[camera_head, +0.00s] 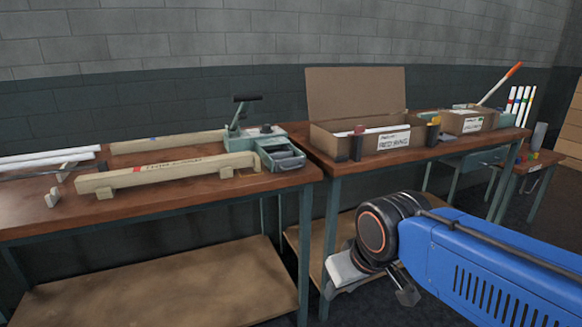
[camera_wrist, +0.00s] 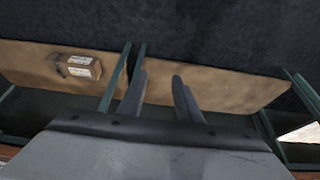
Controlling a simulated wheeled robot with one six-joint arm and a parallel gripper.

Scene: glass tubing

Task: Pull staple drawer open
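A teal bench machine (camera_head: 250,136) with a black lever handle stands at the right end of the left workbench. Its small drawer (camera_head: 284,161) is at the front right corner. The drawer's front is teal, and a dark grey interior shows from above, so it seems at least partly out. My gripper (camera_head: 345,276) is in front of the benches, lower and to the right of the drawer, and well apart from it. In the wrist view, the two fingers of my gripper (camera_wrist: 160,82) are spread with nothing between them. The drawer does not show clearly there.
A wooden beam (camera_head: 160,174) lies along the left bench, left of the drawer. An open cardboard box (camera_head: 335,140) stands on the right bench. A lower shelf (camera_head: 165,285) spans under the left bench. A small carton (camera_wrist: 80,68) lies on a shelf in the wrist view.

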